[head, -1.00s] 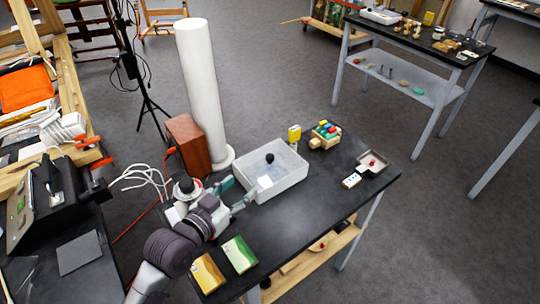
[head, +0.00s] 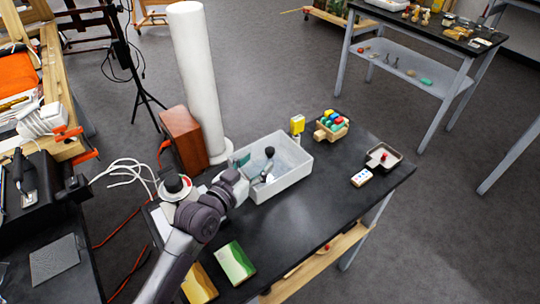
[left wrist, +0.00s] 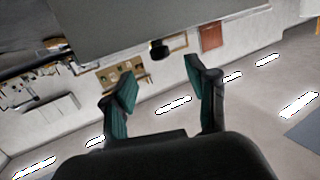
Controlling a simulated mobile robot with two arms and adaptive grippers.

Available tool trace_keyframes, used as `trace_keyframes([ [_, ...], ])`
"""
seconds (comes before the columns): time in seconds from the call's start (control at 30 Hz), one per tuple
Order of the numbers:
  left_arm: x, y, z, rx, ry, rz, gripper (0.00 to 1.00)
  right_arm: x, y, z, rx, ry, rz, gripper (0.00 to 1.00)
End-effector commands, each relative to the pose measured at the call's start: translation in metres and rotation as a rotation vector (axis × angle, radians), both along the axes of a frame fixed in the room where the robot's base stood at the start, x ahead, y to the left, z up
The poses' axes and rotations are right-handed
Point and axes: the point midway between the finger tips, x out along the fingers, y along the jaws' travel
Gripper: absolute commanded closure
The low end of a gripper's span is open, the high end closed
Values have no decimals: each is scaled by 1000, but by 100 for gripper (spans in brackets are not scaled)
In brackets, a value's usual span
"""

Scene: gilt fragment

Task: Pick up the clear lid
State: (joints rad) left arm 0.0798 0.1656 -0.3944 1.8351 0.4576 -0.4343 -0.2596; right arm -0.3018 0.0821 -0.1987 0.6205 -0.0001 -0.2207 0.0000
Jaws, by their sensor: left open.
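A white bin (head: 297,178) stands on the dark table. A round black knob-like thing (head: 269,152) shows inside it and also in the left wrist view (left wrist: 158,48). I cannot make out the clear lid's outline, or tell whether this knob belongs to it. My left gripper (head: 254,171) reaches over the bin's left side, beside and nearer than the black thing. Its teal fingers (left wrist: 158,92) are apart with nothing between them. My right gripper is not in view.
A green box (head: 235,263) lies in front. The table's middle right is clear.

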Motion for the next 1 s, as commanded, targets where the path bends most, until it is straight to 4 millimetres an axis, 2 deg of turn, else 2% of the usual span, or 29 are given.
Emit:
trace_keyframes([
  [0.1, 14, -8, -2, -1, 0, 1, 42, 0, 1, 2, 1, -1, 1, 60],
  [0.33, 28, -17, -3, 0, 0, 1, 42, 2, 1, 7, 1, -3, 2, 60],
  [0.6, 58, -35, -9, 1, 1, 2, 42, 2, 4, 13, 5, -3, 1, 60],
  [0.9, 62, -38, -11, 0, 0, 3, 42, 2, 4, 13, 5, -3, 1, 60],
  [1.0, 62, -37, -11, 0, 0, 3, 57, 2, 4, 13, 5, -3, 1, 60],
])
